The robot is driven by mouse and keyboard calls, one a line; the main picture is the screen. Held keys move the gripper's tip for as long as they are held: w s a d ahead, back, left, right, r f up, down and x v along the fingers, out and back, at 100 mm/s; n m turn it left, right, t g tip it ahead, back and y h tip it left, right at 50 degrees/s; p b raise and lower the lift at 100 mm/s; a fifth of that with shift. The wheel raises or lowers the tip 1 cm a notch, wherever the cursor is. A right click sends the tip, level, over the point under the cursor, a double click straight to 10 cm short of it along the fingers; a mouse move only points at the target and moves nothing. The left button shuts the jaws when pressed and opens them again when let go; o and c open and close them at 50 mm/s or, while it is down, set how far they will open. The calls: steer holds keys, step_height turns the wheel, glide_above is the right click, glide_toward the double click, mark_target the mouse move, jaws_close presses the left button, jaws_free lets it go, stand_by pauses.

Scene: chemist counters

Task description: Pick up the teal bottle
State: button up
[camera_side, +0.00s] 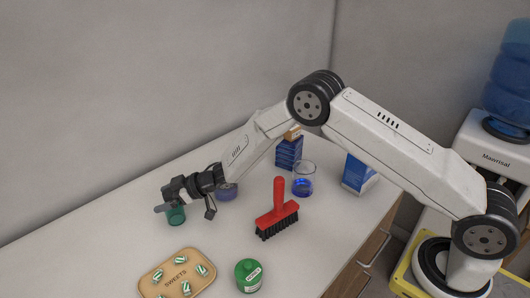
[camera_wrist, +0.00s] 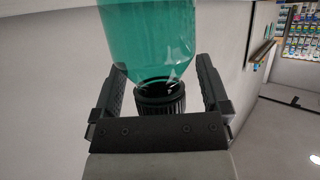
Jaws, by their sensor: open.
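The teal bottle (camera_side: 176,215) stands on the counter at the left in the side view, partly hidden behind my gripper (camera_side: 166,203). In the wrist view the bottle (camera_wrist: 148,40) shows as a see-through teal body with a black ribbed cap. My gripper (camera_wrist: 160,66) is open, with one dark finger on each side of the bottle's cap end. Gaps show between the fingers and the cap, and nothing is gripped.
A SWEETS tray (camera_side: 157,288), a green jar (camera_side: 249,277), a red brush (camera_side: 279,208), a beaker (camera_side: 303,181), a blue box (camera_side: 288,153) and a blue-white box (camera_side: 357,175) share the counter (camera_side: 340,222).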

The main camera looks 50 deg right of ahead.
jaws_close()
steer(key=shift+r, duration=0.2)
steer(key=shift+r, duration=0.45)
steer(key=s+d+r, duration=0.4)
steer(key=s+r, duration=0.7)
steer(key=s, duration=0.2)
steer(key=shift+s+r, duration=0.2)
steer(key=shift+r, duration=0.2)
stand_by(0.3)
